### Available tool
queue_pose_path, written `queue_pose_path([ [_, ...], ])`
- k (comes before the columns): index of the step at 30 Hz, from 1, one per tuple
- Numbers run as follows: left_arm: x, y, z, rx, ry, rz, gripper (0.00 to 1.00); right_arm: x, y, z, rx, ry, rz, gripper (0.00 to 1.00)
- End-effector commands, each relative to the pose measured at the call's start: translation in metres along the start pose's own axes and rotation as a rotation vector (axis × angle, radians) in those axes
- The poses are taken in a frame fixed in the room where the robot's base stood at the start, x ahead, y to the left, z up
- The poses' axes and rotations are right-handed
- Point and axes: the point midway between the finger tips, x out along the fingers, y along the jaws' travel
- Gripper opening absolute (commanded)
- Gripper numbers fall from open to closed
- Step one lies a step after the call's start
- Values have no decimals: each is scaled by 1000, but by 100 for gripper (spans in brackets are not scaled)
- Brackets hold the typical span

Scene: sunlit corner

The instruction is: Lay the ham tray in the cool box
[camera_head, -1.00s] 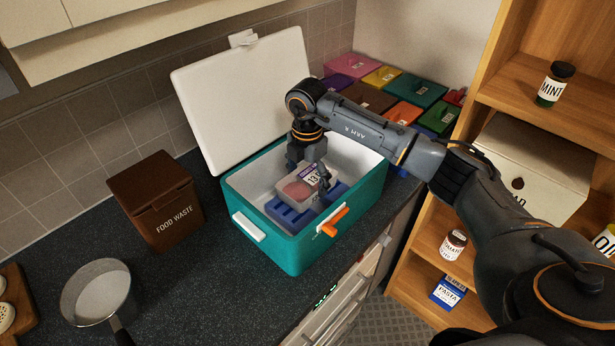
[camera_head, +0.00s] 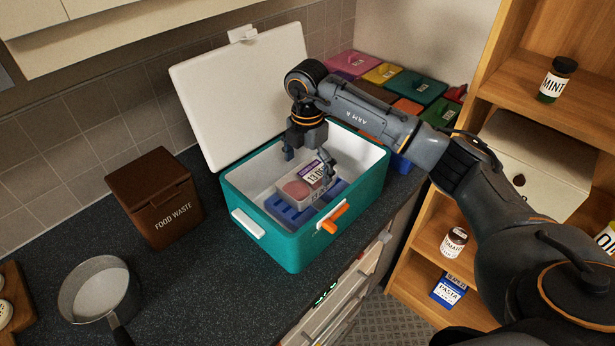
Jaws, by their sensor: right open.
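The ham tray (camera_head: 299,190) is a small pale tray with pink meat under a labelled top. It lies inside the teal cool box (camera_head: 285,246), on or against a blue slotted block (camera_head: 287,212). The cool box's white lid (camera_head: 245,92) stands open at the back. My right gripper (camera_head: 308,165) is open above the tray, its fingers spread and empty. One finger hangs close to the tray's right end; I cannot tell whether it touches. My left gripper is not in view.
A brown food waste bin (camera_head: 156,198) stands left of the box, and a saucepan (camera_head: 98,290) at the front left. Coloured lidded boxes (camera_head: 415,87) sit behind the arm. A wooden shelf (camera_head: 545,90) with jars is at the right.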

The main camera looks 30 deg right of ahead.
Motion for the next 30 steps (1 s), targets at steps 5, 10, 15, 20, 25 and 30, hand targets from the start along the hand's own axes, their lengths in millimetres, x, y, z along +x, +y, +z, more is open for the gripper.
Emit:
queue_pose_path([
  [5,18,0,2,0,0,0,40,-40,2,0,1,-1,8,100],
  [10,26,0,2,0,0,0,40,-73,1,0,0,-1,4,100],
  [15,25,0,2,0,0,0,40,-90,1,0,2,-1,2,100],
  [20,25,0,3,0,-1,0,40,-94,0,0,2,1,0,100],
  [25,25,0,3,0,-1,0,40,-94,0,0,1,1,0,100],
  [30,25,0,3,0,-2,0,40,-94,0,0,1,1,0,100],
])
